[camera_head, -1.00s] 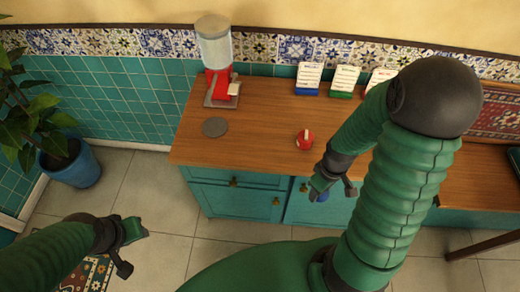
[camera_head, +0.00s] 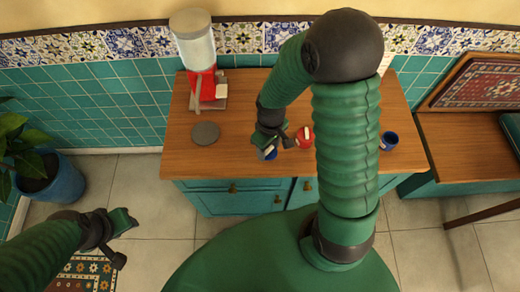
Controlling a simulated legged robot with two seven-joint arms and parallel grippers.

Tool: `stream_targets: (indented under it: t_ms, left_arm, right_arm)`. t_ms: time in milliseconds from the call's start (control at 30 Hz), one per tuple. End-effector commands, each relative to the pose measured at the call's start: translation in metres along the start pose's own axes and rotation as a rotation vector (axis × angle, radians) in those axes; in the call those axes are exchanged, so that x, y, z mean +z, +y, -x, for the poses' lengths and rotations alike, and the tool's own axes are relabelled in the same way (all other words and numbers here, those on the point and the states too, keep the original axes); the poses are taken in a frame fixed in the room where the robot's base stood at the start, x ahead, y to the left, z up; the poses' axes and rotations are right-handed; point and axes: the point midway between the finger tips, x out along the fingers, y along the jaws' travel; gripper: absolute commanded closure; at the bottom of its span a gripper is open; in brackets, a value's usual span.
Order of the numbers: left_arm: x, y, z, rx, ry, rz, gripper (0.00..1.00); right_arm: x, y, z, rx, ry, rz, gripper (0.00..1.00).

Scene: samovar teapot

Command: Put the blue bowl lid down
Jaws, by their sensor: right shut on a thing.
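My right gripper (camera_head: 274,146) is shut on the blue bowl lid (camera_head: 269,154), a small blue piece with a pale handle. It shows at the front edge of the wooden counter (camera_head: 235,158), partly hidden by the fingers; I cannot tell whether it touches the wood. A blue bowl (camera_head: 389,141) stands on the counter to the right of my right arm. A red lid (camera_head: 304,136) with a white handle is just right of the gripper. My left gripper (camera_head: 122,240) is open and empty over the floor at the lower left.
A flat grey disc (camera_head: 205,133) lies on the counter to the left, with bare wood around it. A red dispenser (camera_head: 203,80) with a clear top stands behind it. A potted plant (camera_head: 50,180) is at the far left. My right arm hides part of the counter.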

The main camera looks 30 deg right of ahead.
Motion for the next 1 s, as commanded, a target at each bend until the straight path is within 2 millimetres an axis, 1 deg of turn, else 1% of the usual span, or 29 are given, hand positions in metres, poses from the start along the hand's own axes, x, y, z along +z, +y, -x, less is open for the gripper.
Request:
stream_targets:
  t_ms: [33,100,167,300,367,700,733,867,1000]
  left_arm:
    - [-0.001,0.0,0.001,0.0,0.0,-0.001,0.64]
    - [-0.001,0.0,0.002,0.0,0.0,-0.001,0.64]
    - [-0.001,0.0,0.001,0.0,0.001,-0.001,0.64]
    - [0.0,0.0,-0.001,0.0,0.001,-0.001,0.64]
    - [0.0,0.0,-0.001,0.0,0.001,-0.001,0.64]
    - [0.0,0.0,-0.003,0.0,0.0,0.0,0.64]
    - [0.0,0.0,-0.002,0.0,0.0,0.0,0.64]
    - [0.0,0.0,-0.002,0.0,0.0,0.0,0.64]
    - [0.0,0.0,-0.002,0.0,0.0,-0.001,0.64]
  right_arm:
    - [-0.011,-0.004,-0.001,0.0,0.0,0.004,0.85]
    - [-0.02,-0.009,-0.002,0.0,0.0,0.002,0.85]
    - [-0.024,-0.012,-0.004,0.0,-0.001,0.0,0.85]
    - [-0.024,-0.013,-0.028,0.0,-0.004,0.0,0.85]
    - [-0.024,-0.013,-0.035,0.001,-0.002,0.0,0.85]
    - [-0.025,-0.012,-0.041,0.001,0.0,-0.001,0.85]
    - [-0.025,-0.012,-0.039,0.001,0.0,-0.001,0.43]
    - [-0.025,-0.011,-0.039,0.001,0.0,-0.001,0.26]
    - [-0.025,-0.011,-0.039,0.001,0.0,-0.001,0.25]
